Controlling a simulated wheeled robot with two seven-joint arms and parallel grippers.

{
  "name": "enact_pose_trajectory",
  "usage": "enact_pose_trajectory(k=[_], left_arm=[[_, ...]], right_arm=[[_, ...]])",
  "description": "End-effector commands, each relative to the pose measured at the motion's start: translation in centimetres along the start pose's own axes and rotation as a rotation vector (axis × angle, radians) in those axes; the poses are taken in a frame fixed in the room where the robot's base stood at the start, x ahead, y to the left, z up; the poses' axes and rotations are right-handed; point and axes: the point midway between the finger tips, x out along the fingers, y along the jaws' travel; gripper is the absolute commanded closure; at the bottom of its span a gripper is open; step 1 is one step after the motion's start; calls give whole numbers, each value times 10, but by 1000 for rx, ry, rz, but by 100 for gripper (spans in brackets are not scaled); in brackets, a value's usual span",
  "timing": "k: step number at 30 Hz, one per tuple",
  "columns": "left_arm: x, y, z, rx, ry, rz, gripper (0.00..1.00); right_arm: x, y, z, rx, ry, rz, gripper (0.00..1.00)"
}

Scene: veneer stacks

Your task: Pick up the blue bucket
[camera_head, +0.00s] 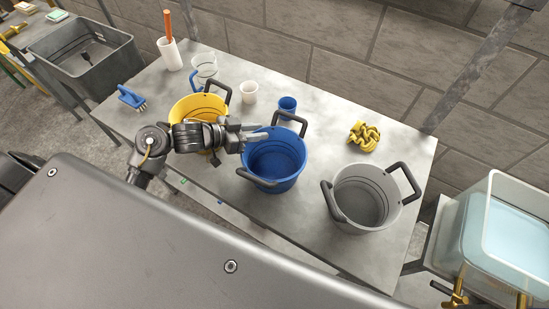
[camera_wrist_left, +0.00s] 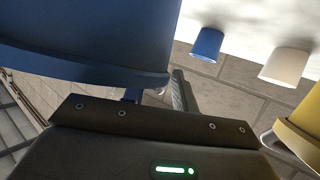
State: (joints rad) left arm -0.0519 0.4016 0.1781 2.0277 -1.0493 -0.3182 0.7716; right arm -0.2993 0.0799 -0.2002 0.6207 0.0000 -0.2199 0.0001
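The blue bucket (camera_head: 275,160) stands upright on the grey table, with one dark handle at its back and one at its front left. My left gripper (camera_head: 258,134) is at the bucket's upper left rim, fingers pointing right toward it. Its two fingers look parted, with nothing seen held between them. In the left wrist view the blue bucket (camera_wrist_left: 95,35) fills the upper left, very close, and covers part of one finger; the other finger of my left gripper (camera_wrist_left: 160,95) shows beside it. Whether a finger touches the bucket is unclear. My right gripper is not in view.
A yellow bucket (camera_head: 190,108) stands behind my left wrist, a grey bucket (camera_head: 362,203) to the right. A blue cup (camera_head: 287,107), white cup (camera_head: 249,93) and yellow coiled item (camera_head: 363,136) are behind. The table (camera_head: 320,110) is bare between the blue cup and the coil.

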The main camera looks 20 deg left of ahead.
Motion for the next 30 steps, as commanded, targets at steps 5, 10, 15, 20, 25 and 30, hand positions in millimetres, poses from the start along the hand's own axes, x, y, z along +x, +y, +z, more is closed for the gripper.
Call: enact_pose_trajectory(k=[5,10,15,20,25,30], left_arm=[[1,0,0,0,-1,0,72],[0,0,0,0,-1,0,89],[0,0,1,0,-1,0,100],[0,0,0,0,-1,0,100],[0,0,0,0,-2,0,100],[-3,0,-7,3,-1,0,100]], right_arm=[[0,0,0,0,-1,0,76],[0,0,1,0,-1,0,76],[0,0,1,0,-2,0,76],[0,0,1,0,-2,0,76],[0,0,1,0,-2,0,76],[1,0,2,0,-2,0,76]])
